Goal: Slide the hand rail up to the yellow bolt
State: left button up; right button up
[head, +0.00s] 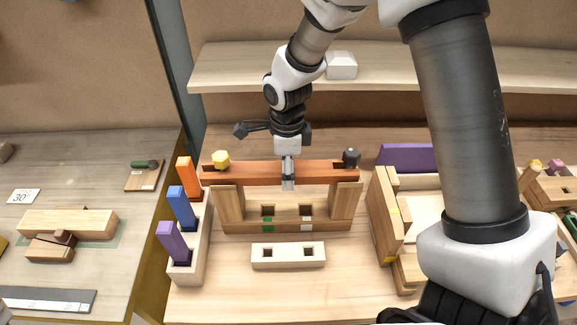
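The hand rail (318,172), a reddish-brown bar, lies level across two wooden posts (345,201) of a stand. The yellow bolt (220,159) is at the top near the left end of the rail. A black knob (351,157) is at its right end. My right gripper (288,180) points down at the middle of the rail, with its fingers at the rail. One finger shows in front of the rail. The far finger is hidden, so I cannot tell whether they are clamped on it. My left gripper is not in view.
A pale rack (187,270) with orange, blue and purple blocks stands left of the stand. A pale two-hole block (288,255) lies in front. A wooden frame (387,225) stands to the right, partly behind my arm. A shelf (230,76) runs behind, bearing a white block (341,66).

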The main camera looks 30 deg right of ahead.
notch_tip(320, 180, up, 12)
dwell(0.6)
jog(key=shift+w, duration=0.1)
